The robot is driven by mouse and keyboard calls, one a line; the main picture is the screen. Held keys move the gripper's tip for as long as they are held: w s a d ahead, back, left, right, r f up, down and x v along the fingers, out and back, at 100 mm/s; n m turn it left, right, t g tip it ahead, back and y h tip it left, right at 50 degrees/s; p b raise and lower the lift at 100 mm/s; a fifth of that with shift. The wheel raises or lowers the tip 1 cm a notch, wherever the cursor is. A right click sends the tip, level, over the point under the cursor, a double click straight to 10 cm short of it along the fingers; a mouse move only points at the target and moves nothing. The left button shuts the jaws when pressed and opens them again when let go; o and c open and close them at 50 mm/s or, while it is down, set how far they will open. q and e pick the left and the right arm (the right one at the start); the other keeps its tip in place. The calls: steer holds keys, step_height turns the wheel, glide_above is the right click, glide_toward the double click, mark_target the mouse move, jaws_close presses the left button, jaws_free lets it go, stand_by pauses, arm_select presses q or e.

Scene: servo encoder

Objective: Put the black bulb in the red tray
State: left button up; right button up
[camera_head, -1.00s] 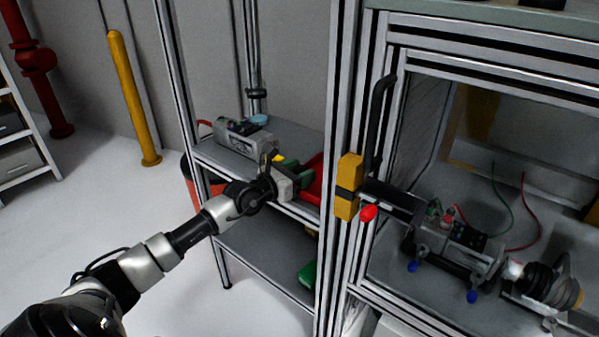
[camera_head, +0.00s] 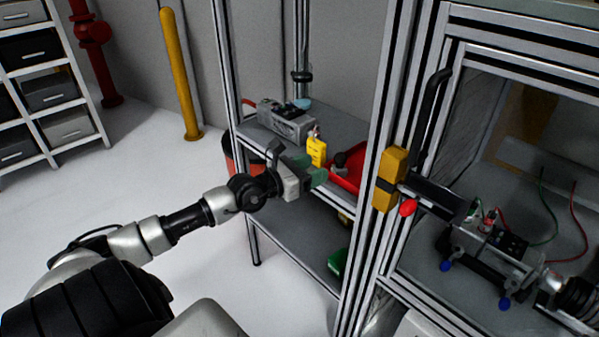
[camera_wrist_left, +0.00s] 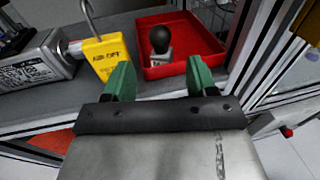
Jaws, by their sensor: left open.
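The black bulb (camera_wrist_left: 161,38) stands upright on a light grey base inside the red tray (camera_wrist_left: 210,48), on the upper shelf. In the head view the bulb (camera_head: 339,159) shows as a small dark shape in the red tray (camera_head: 347,180), partly hidden behind the frame post. My left gripper, with green fingertips, is open and empty (camera_head: 308,168) at the shelf's front edge. In the left wrist view its fingers (camera_wrist_left: 160,82) are spread in front of the tray, apart from the bulb.
A yellow padlock tag (camera_head: 316,151) stands left of the tray. A grey device (camera_head: 286,124) sits behind it on the shelf. Metal posts (camera_head: 392,120) bound the shelf on the right. A green object (camera_head: 338,262) lies on the lower shelf.

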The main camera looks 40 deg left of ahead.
arm_select(q)
steer(key=shift+v, duration=1.65)
steer(key=s+a+f+n+g+y, duration=0.1)
steer(key=s+f+n+g+y, duration=0.15)
steer(key=f+n, duration=0.65)
steer(key=s+a+f+n+g+y, duration=0.15)
steer(key=s+f+n+y, duration=0.35)
steer(key=f, duration=0.6)
steer(key=s+a+f+n+g+y, duration=0.1)
steer(key=s+a+f+n, duration=0.1)
steer(key=f+n, duration=0.75)
steer(key=s+d+f+n+g, duration=0.2)
steer(key=s+d+f+n, duration=0.15)
steer(key=f, duration=0.25)
steer(key=s+d+f+n+g, duration=0.2)
steer(key=s+d+f+n, duration=0.1)
steer(key=s+f, duration=0.3)
steer(key=s+d+f+n+g+h, duration=0.2)
steer(key=s+d+f+n+g, duration=0.1)
steer(key=s+d+f, duration=0.3)
steer(key=s+d+f+n+g+h, duration=0.2)
steer(key=s+d+f, duration=0.3)
steer(key=d, duration=0.6)
steer(key=shift+s+f+n+g, duration=0.4)
steer(key=shift+s+n+g, duration=0.2)
steer(key=shift+s+n, duration=0.45)
steer(key=shift+d+m, duration=0.1)
steer(key=shift+m, duration=0.15)
